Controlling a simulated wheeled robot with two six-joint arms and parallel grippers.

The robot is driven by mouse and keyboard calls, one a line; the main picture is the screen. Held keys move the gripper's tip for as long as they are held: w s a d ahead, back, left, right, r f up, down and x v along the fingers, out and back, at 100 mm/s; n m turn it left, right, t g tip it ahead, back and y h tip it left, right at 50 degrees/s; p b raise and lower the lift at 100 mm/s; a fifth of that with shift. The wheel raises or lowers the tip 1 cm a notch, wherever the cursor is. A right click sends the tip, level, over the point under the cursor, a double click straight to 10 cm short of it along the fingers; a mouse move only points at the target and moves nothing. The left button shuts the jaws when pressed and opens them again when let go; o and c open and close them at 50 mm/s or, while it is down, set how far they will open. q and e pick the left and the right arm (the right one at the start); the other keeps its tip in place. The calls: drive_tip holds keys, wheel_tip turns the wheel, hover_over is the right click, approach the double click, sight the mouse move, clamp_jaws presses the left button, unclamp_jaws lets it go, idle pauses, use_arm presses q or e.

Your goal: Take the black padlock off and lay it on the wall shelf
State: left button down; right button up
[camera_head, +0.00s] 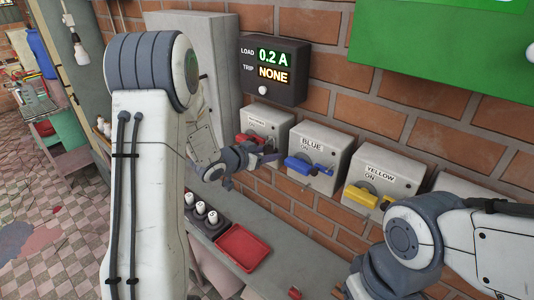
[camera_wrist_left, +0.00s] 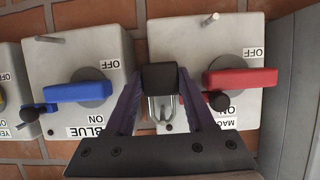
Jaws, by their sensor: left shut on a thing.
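The black padlock (camera_wrist_left: 160,77) is between the fingers of my left gripper (camera_wrist_left: 160,95) in the left wrist view, its silver shackle showing. My left gripper (camera_head: 268,157) is shut on it, in front of the wall between the red-handled switch box (camera_head: 265,124) and the blue-handled switch box (camera_head: 318,151). The padlock looks apart from both handles. In the head view I cannot make the padlock out clearly. The wall shelf (camera_head: 288,258) runs below the boxes. My right arm comes in at the lower right, but its gripper is out of view.
A red tray (camera_head: 242,247) and several white-topped pieces (camera_head: 201,208) are on the shelf. A yellow-handled box (camera_head: 382,178) is farther right, close to my right arm. A black load display (camera_head: 273,70) hangs above. Bare shelf shows right of the tray.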

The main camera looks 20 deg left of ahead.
use_arm(q)
drive_tip(key=shift+s+r, duration=0.1)
drive_tip(key=shift+s+a+r, duration=0.1)
drive_tip(key=shift+s+a, duration=0.25)
drive_tip(key=shift+s, duration=0.55)
drive_tip(key=shift+s+a+r, duration=0.1)
drive_tip(key=shift+s+a, duration=0.25)
drive_tip(key=shift+s, duration=0.55)
drive_tip(key=shift+s+a, duration=0.35)
drive_tip(key=shift+s, duration=0.55)
